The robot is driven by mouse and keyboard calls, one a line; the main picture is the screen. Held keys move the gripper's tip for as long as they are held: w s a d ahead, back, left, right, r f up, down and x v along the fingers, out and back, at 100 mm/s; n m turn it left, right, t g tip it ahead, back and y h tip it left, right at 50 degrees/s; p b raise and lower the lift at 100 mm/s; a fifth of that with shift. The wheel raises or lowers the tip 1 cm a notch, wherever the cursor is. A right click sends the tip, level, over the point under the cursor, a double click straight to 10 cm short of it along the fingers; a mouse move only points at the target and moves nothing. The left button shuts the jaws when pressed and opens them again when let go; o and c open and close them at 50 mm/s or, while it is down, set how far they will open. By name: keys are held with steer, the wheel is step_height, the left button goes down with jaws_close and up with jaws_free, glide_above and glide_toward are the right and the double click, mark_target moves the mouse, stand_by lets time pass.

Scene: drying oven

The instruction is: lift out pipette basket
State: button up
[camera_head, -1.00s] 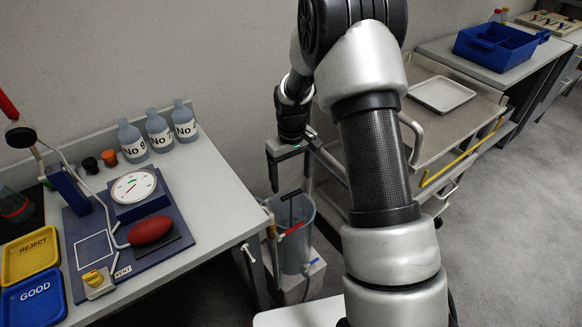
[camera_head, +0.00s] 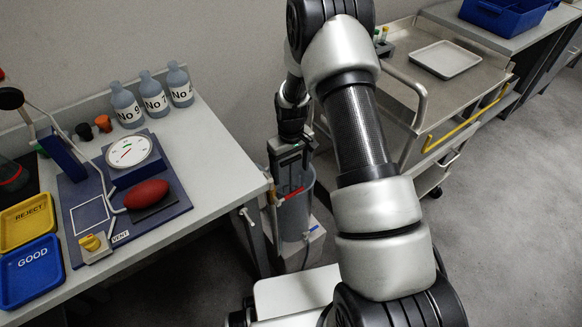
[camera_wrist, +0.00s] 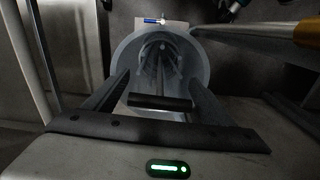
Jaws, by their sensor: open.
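A tall grey translucent cylinder (camera_head: 296,235) stands on a low stand beside the left bench. In the wrist view its round open rim (camera_wrist: 205,52) faces me. The pipette basket (camera_wrist: 160,62) is inside it, dim and partly hidden. Its black handle bar (camera_wrist: 158,103) lies crosswise between my fingers. My gripper (camera_head: 290,176) is open over the cylinder's mouth and points down. In the wrist view my gripper (camera_wrist: 158,76) has one finger on each side of the handle, apart from each other. I cannot tell whether either finger touches the bar.
The left bench (camera_head: 215,150) stands close to the cylinder, with bottles (camera_head: 154,98), a dial gauge (camera_head: 128,150) and trays. A red valve handle (camera_head: 291,194) and a blue one (camera_head: 311,230) stick out by the cylinder. A steel cart (camera_head: 430,110) with a white tray (camera_head: 446,59) stands right.

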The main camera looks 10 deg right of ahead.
steer(key=shift+r, duration=0.1)
steer(key=c, duration=1.5)
steer(key=shift+o, duration=0.2)
steer(key=shift+r+p, duration=2.7)
steer(key=shift+r, duration=1.75)
step_height(320, 180, up, 9)
steer(key=p, duration=0.5)
step_height(320, 180, up, 9)
steer(key=p, duration=0.5)
steer(key=shift+p, duration=0.4)
steer(key=shift+r, duration=0.1)
